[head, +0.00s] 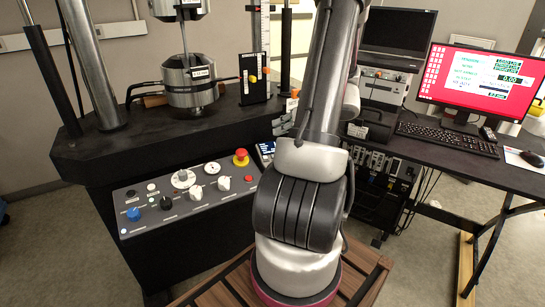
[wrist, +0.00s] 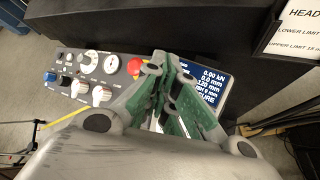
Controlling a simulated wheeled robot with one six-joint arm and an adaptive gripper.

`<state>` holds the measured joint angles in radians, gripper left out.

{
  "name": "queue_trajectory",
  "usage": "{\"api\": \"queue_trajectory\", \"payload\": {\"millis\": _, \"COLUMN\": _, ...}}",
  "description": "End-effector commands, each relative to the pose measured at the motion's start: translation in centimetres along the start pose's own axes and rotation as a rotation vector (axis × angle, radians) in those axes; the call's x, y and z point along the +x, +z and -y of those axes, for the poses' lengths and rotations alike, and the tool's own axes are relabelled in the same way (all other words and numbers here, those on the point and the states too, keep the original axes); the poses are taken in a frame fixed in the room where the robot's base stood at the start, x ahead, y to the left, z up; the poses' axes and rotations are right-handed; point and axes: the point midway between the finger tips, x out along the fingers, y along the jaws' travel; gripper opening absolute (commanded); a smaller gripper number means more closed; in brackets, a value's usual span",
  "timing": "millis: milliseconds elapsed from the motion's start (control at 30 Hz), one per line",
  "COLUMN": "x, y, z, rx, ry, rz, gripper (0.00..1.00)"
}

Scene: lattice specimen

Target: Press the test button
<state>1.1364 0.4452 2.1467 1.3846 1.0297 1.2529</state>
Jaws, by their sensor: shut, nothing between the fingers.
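The control panel (head: 208,203) slopes across the front of the black test machine. It carries a blue button (head: 134,213), a black knob (head: 166,203), white knobs (head: 223,183), small buttons and a red mushroom button (head: 241,157) on a yellow base. Their labels are too small to read, so I cannot tell which is the test button. In the wrist view, my gripper (wrist: 168,68) has green-padded fingers closed together with nothing held. It overlaps the panel's right end, between the red mushroom button (wrist: 134,66) and the blue display (wrist: 212,82). In the head view, my arm hides the gripper.
A column-framed machine with a metal cylindrical fixture (head: 191,82) stands above the panel. A desk (head: 455,162) at right holds a red-screened monitor (head: 482,82) and keyboard (head: 447,138). A wooden slatted surface (head: 235,285) lies below. Loose cables hang under the desk.

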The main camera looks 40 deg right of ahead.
Motion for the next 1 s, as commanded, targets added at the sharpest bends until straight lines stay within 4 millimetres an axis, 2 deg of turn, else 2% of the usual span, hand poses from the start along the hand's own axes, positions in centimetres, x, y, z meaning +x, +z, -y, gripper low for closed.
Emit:
{"api": "queue_trajectory", "payload": {"millis": 600, "x": 5.2, "y": -3.8, "z": 3.8, "rx": 0.002, "ry": 0.001, "rz": -0.001, "gripper": 0.00}}
{"api": "queue_trajectory", "payload": {"millis": 1000, "x": 6.0, "y": -4.3, "z": 4.3, "rx": 0.000, "ry": 0.000, "rz": 0.000, "gripper": 0.00}}
